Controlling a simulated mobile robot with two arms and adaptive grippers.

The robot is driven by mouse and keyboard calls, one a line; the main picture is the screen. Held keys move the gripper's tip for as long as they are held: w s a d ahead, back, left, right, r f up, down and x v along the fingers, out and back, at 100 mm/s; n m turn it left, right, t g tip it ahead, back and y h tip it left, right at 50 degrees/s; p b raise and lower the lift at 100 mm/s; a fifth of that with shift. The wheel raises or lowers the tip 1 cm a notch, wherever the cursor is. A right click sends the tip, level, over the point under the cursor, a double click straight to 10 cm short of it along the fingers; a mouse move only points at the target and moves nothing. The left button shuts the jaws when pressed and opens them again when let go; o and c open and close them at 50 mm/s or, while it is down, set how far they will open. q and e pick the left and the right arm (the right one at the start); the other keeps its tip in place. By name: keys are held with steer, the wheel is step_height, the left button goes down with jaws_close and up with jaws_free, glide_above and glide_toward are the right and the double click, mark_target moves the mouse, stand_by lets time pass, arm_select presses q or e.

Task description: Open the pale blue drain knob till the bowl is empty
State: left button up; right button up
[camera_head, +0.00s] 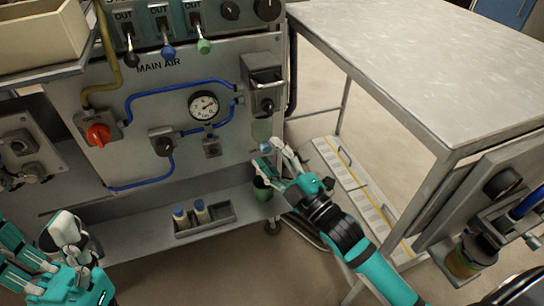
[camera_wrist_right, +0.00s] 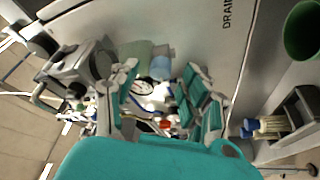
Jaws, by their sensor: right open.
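The pale blue drain knob (camera_head: 270,146) sits at the bottom of the translucent bowl (camera_head: 262,129) on the grey panel's right side. In the right wrist view the knob (camera_wrist_right: 161,67) shows beyond and between the fingers, beside the greenish bowl (camera_wrist_right: 135,53). My right gripper (camera_head: 274,158) is open at the knob, its fingers (camera_wrist_right: 162,92) either side of it in the wrist view. Whether they touch it I cannot tell. The liquid level in the bowl is unclear. My left gripper (camera_head: 52,252) is at the lower left, away from the panel; its opening is unclear.
A green cup (camera_head: 262,190) is below the knob, partly hidden by my right gripper. A grey holder (camera_head: 226,214) with blue-capped bottles stands on the lower shelf. A red knob (camera_head: 98,134) and gauge (camera_head: 203,105) are on the panel. A metal table (camera_head: 440,60) stands right.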

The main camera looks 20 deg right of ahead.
jaws_close()
stand_by(0.3)
